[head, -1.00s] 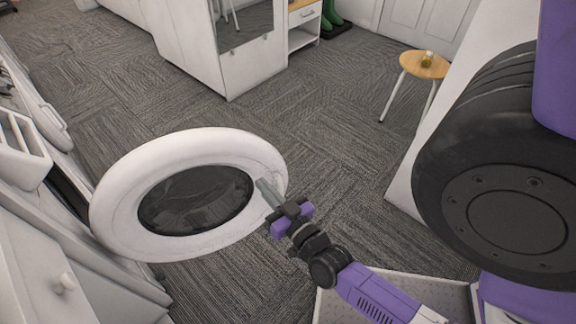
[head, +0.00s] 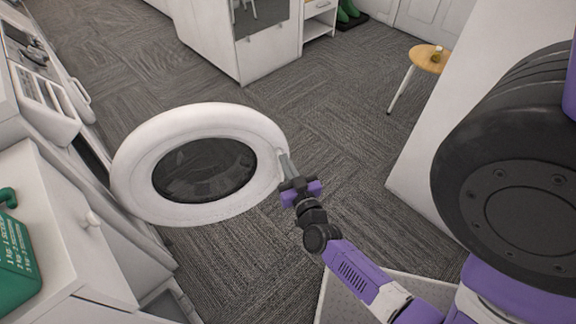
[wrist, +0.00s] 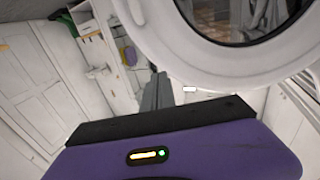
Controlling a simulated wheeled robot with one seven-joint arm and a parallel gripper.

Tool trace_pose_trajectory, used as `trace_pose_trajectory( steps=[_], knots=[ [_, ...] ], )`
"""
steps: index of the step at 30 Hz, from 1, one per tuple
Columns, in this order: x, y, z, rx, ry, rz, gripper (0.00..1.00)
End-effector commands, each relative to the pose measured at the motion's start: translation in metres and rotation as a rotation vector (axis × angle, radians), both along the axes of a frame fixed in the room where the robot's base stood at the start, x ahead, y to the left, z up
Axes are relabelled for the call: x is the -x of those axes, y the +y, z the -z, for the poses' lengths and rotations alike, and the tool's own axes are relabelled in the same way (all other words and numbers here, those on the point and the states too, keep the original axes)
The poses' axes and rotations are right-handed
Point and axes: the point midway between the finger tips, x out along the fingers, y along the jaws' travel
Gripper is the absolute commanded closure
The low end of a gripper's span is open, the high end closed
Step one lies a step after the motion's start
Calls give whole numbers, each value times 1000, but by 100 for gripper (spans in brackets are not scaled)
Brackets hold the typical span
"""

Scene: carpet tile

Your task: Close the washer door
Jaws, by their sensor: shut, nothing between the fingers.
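The washer door (head: 140,140) is a white round ring with a dark glass window (head: 205,170). It stands open, swung out from the washer at the left. My gripper (head: 284,158) is shut and empty, with its fingertips at the right rim of the door, touching or very close to it. In the wrist view the door (wrist: 165,50) fills the upper right, and the gripper's grey fingers (wrist: 157,92) point toward its rim. The washer body (head: 45,100) is at the left edge, its opening largely hidden.
A white cabinet with a knob (head: 95,218) and a green bottle (head: 15,255) are at the lower left. White cabinets (head: 215,45) stand at the back. A wooden-topped stool (head: 428,58) is at the upper right beside a white panel (head: 440,120). The carpet between is clear.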

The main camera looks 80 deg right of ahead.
Motion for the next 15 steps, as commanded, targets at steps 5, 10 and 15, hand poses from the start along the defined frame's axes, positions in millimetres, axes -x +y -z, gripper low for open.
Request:
trace_pose_trajectory(
  steps=[5,10,15],
  knots=[
    [-23,-30,-1,3,-3,1,100],
    [-42,-54,0,2,-3,0,100],
    [-54,-71,0,0,-3,0,100]
  ],
)
